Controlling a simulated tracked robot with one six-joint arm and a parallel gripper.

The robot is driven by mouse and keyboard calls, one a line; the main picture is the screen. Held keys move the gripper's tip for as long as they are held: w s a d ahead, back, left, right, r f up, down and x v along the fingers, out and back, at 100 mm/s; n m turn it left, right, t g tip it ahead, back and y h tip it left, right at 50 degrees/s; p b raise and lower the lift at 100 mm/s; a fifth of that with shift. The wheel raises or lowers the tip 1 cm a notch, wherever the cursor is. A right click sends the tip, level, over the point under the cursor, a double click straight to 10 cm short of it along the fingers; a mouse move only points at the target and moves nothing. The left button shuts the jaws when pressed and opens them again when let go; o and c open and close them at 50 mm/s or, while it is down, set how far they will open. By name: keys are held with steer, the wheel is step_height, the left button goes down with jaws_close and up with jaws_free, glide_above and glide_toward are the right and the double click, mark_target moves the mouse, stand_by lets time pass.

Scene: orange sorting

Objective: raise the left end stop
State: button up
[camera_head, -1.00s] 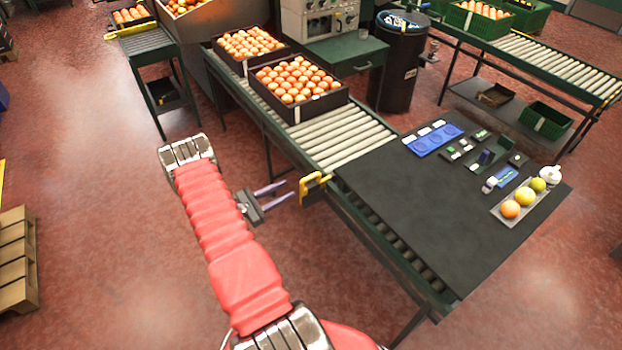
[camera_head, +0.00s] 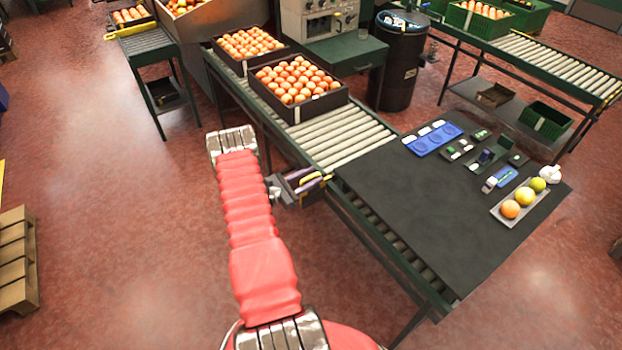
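The yellow end stop (camera_head: 309,184) is at the left edge of the roller conveyor (camera_head: 352,135), beside the corner of the dark mat. My gripper (camera_head: 309,180) is at the stop, reaching in from the left. Its two purple-grey fingers lie over or on either side of the yellow bar and hide part of it. I cannot tell whether they touch it or have closed on it. The stop looks low at the conveyor's edge.
Two crates of oranges (camera_head: 297,119) stand on the conveyor behind the stop. The dark mat (camera_head: 420,225) holds a blue tray (camera_head: 433,138), small devices and a fruit tray (camera_head: 498,212) on its right. Red floor (camera_head: 120,230) is open at left.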

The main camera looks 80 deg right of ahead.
steer(key=shift+c, duration=0.2)
jaws_close()
stand_by(0.5)
